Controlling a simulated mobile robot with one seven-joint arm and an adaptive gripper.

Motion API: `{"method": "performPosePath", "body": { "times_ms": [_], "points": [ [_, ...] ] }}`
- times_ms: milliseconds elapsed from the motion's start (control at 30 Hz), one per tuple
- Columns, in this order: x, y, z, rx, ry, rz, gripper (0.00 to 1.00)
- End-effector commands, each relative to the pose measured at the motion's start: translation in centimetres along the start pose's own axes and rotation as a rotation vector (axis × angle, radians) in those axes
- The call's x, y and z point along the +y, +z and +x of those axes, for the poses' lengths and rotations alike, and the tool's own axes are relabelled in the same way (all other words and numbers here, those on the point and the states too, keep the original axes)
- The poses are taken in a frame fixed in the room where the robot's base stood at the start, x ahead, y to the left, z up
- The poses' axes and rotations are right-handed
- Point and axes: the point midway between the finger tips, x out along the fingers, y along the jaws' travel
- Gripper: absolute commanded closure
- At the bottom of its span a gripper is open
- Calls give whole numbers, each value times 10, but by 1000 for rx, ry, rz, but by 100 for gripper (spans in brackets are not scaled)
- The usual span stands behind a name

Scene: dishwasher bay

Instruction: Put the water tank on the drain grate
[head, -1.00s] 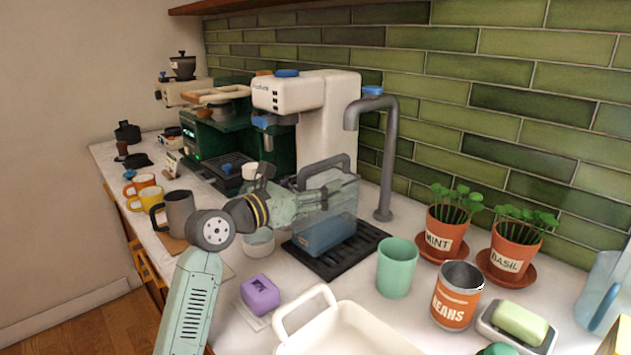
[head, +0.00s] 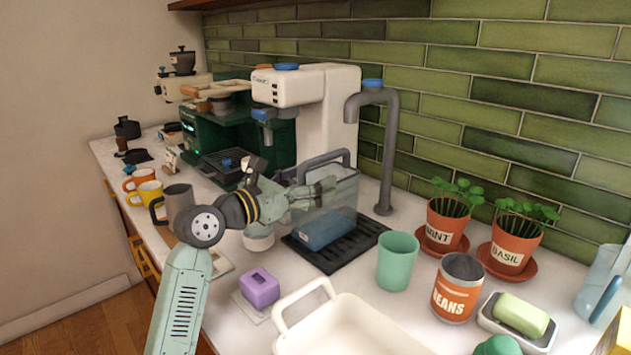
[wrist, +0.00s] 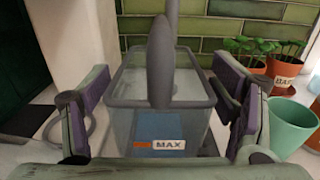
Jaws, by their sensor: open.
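The water tank (head: 337,218) is a clear box with a grey rim and arched grey handle, with blue water low inside. It stands upright on the black drain grate (head: 357,250), under the grey spout. In the wrist view the tank (wrist: 190,121) shows a "MAX" label on its near wall, and its handle rises in the middle. My gripper (wrist: 165,105) is open, with one purple-padded finger on each side of the tank. Gaps show between the pads and the walls. In the head view my gripper (head: 308,194) is at the tank's left side, partly covering it.
The grey faucet (head: 387,160) rises behind the grate. A green cup (head: 397,262), a beans can (head: 458,290) and potted herbs (head: 446,225) stand to the right. A white basin (head: 345,330) and purple block (head: 260,288) are in front. The white coffee machine (head: 328,105) stands behind left.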

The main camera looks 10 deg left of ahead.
Motion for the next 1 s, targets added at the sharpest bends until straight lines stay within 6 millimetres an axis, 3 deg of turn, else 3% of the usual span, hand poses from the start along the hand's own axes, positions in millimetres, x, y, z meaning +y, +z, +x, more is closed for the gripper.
{"method": "performPosePath", "body": {
  "times_ms": [300, 500, 867, 1000],
  "points": [
    [0, -5, -70, -1, 2, 1, 21],
    [0, -3, -96, 0, 1, 1, 21],
    [-2, 2, -103, -9, -5, -1, 21],
    [-23, 33, -103, -121, -52, -19, 21]
  ]
}}
